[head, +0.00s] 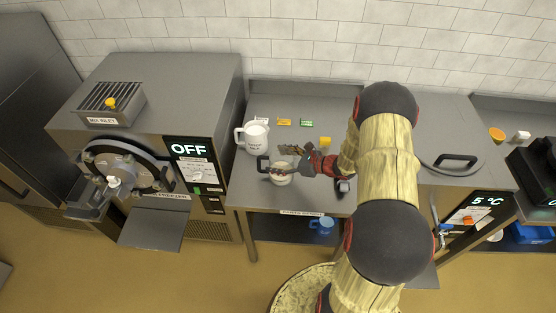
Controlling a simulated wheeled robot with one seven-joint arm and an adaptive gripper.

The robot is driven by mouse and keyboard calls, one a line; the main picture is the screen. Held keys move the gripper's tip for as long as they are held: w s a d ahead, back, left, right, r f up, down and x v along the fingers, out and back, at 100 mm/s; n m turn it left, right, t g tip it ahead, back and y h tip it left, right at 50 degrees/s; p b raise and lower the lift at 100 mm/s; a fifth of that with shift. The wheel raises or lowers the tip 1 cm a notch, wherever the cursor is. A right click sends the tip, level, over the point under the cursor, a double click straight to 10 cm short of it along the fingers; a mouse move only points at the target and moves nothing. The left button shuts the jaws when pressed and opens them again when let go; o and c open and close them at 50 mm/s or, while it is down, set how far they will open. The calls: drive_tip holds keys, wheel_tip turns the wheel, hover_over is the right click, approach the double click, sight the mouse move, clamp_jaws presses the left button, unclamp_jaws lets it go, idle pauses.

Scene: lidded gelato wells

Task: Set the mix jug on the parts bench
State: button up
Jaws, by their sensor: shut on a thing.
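A white jug (256,136) with a printed label, its handle on the left, stands upright towards the back left of the parts bench (340,206). The label is too small to read surely. My gripper (287,169) reaches in from the right, over the bench in front of the jug and apart from it. It is shut at a small round white container (281,179). A dark loop (263,164) shows just left of that container; I cannot tell whether it belongs to it. The fingers partly hide the container, and its contact with the bench is unclear.
Yellow (284,122) and green (306,123) small items and dark loose parts (292,149) lie on the bench. A grey machine reading OFF (188,149) stands left. A chest (470,180) reading 5 °C is right. A blue cup (321,225) is below the bench.

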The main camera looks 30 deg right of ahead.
drive_tip(key=shift+f, duration=0.1)
drive_tip(key=o, duration=1.1)
drive_tip(key=shift+o, duration=0.4)
